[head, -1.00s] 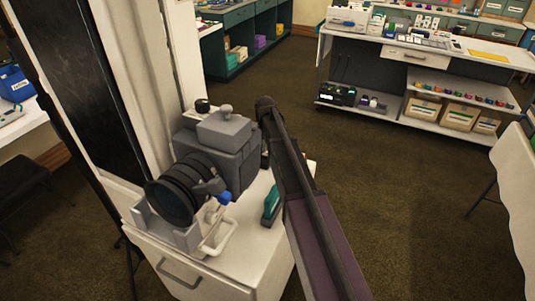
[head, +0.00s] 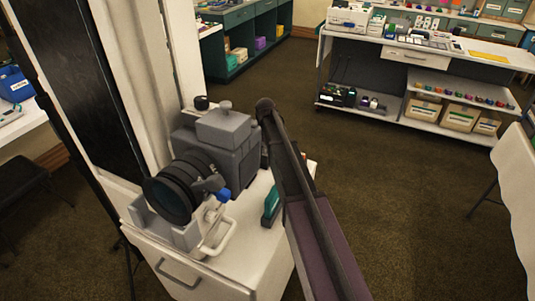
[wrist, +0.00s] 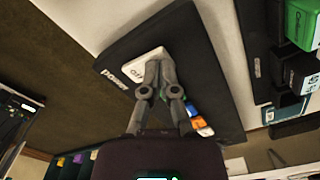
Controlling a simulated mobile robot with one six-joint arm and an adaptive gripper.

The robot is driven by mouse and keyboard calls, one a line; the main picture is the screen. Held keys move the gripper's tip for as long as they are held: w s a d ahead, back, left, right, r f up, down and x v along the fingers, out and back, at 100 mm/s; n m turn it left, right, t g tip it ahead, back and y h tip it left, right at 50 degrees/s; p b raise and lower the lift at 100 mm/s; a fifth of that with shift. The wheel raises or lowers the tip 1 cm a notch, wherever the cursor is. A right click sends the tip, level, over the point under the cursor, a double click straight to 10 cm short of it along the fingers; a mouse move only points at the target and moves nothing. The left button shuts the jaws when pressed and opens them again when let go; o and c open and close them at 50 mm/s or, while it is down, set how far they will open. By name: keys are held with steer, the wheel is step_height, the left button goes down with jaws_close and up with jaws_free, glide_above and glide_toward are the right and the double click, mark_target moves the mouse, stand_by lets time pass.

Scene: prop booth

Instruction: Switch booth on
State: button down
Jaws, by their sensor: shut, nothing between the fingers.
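In the wrist view, a black panel (wrist: 205,50) carries a white rocker or button (wrist: 143,64) with dark lettering that starts with "O"; the rest is covered. White lettering beside it appears to read "POWER". My gripper (wrist: 157,66) is shut and empty, its fingertips over the edge of the white button. They look in contact or very close; I cannot tell which. In the head view my dark arm runs up beside a grey camera (head: 228,135) on a white cabinet (head: 200,284). The gripper and the panel are not visible there.
A green block (wrist: 299,24) and dark boxes lie close to the panel in the wrist view. A teal item (head: 270,207) sits on the cabinet beside my arm. A shelved bench (head: 440,60) stands at the back right. The carpet between is clear.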

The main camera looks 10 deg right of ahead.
steer(key=shift+f, duration=0.3)
steer(key=shift+r, duration=0.1)
steer(key=shift+r+p, duration=3.3)
steer(key=shift+r, duration=0.15)
steer(key=shift+s, duration=0.1)
steer(key=s+r+m+p, duration=0.2)
steer(key=s+m, duration=0.2)
steer(key=s, duration=2.5)
steer(key=shift+m, duration=0.4)
steer(key=shift+s, duration=0.1)
